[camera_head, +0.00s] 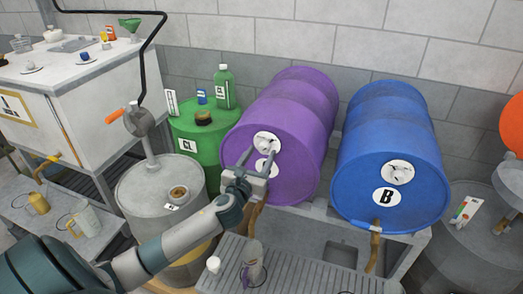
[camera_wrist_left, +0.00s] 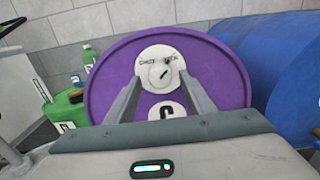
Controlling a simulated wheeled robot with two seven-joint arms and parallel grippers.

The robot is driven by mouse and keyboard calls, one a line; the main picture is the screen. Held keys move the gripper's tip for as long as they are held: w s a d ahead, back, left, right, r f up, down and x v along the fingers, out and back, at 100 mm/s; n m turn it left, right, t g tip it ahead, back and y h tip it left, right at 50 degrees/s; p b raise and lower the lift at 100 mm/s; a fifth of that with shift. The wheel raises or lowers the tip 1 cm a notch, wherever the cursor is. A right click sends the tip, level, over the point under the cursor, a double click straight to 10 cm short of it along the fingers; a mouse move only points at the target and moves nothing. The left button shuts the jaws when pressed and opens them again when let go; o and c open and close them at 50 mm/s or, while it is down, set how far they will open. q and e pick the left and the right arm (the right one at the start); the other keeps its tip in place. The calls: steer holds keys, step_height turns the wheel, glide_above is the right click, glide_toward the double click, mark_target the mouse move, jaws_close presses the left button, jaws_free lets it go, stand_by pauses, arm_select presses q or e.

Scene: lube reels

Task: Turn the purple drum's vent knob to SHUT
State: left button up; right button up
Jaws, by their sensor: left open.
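The purple drum (camera_head: 290,117) lies on its side on a rack, its round face toward me. Its white vent knob (camera_head: 266,142) sits on a white round plate in the upper part of the face; the knob also shows in the left wrist view (camera_wrist_left: 163,73). Below it is a white label with a letter, partly hidden by my gripper. My left gripper (camera_head: 262,160) is open in front of the drum face, its two fingers pointing at it. In the left wrist view the fingers (camera_wrist_left: 160,88) stand apart, either side of the knob and below it, with nothing between them. The plate's markings are too small to read.
A blue drum (camera_head: 390,145) marked B lies to the right with a similar knob plate. A green drum (camera_head: 196,150) and a grey drum with a crank pump (camera_head: 150,185) stand left. A slatted drip tray (camera_head: 290,272) with small containers is below.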

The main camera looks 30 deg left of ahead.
arm_select(q)
steer(key=shift+w+a, duration=0.15)
steer(key=shift+w, duration=0.55)
steer(key=c, duration=0.9)
steer(key=shift+c, duration=0.8)
